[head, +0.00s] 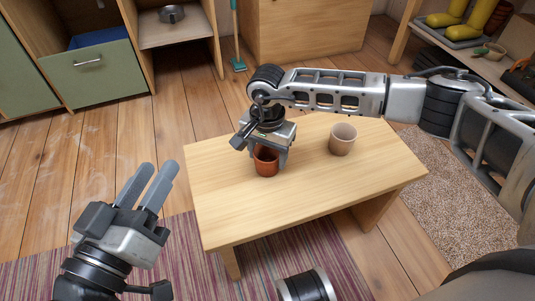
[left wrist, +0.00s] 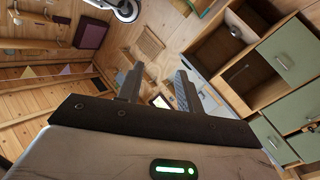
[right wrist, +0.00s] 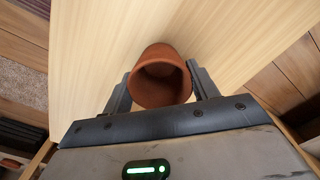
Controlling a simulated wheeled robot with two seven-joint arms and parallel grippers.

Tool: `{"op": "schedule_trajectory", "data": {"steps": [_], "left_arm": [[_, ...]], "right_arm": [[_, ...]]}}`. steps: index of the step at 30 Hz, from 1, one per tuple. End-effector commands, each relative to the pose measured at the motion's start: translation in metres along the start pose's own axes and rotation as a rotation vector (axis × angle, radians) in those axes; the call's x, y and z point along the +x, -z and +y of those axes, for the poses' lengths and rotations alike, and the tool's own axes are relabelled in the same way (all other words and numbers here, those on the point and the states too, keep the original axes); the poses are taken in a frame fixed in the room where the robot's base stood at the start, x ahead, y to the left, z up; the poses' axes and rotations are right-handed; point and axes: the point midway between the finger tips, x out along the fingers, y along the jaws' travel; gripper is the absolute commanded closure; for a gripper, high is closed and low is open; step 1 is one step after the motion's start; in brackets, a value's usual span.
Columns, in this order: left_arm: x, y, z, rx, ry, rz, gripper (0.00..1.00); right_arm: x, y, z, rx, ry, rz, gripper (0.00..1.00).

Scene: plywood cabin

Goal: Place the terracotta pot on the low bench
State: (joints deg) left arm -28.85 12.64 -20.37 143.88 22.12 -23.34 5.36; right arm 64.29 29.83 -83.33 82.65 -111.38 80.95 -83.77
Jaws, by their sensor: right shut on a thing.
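The terracotta pot (head: 266,162) is at the low bench (head: 225,205), left of the bench's middle. My right gripper (head: 268,148) points down from above and is shut on the pot, with a finger on either side. In the right wrist view the pot (right wrist: 160,78) shows its open mouth between the fingers, with the bench top (right wrist: 220,30) behind it. The pot looks upright and at or very near the bench top; I cannot tell whether its base touches. My left gripper (head: 152,185) is open and empty, left of the bench. Its spread fingers show in the left wrist view (left wrist: 158,88).
A beige pot (head: 342,139) stands on the bench, right of the terracotta pot. The bench's front and left top are clear. Behind are a cabinet with a blue-lined drawer (head: 95,75) and a shelf with a metal pan (head: 171,14).

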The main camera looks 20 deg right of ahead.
Motion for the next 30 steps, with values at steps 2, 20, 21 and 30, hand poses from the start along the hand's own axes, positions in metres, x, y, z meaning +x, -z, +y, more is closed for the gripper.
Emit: {"op": "schedule_trajectory", "data": {"steps": [2,20,21,30], "left_arm": [[0.0,0.0,0.0,0.0,0.001,0.0,0.64],[0.002,0.006,0.001,0.024,-0.008,0.022,0.64],[0.002,0.007,0.002,0.016,-0.009,0.015,0.64],[-0.007,-0.014,-0.001,-0.039,0.055,-0.122,0.64]], "right_arm": [[-0.001,0.0,0.0,0.0,0.001,0.0,0.68],[-0.001,0.0,0.0,0.001,-0.001,0.0,0.19],[-0.003,0.0,0.0,0.001,0.0,0.0,0.19],[-0.064,0.001,0.0,0.0,0.002,0.001,0.19]]}}
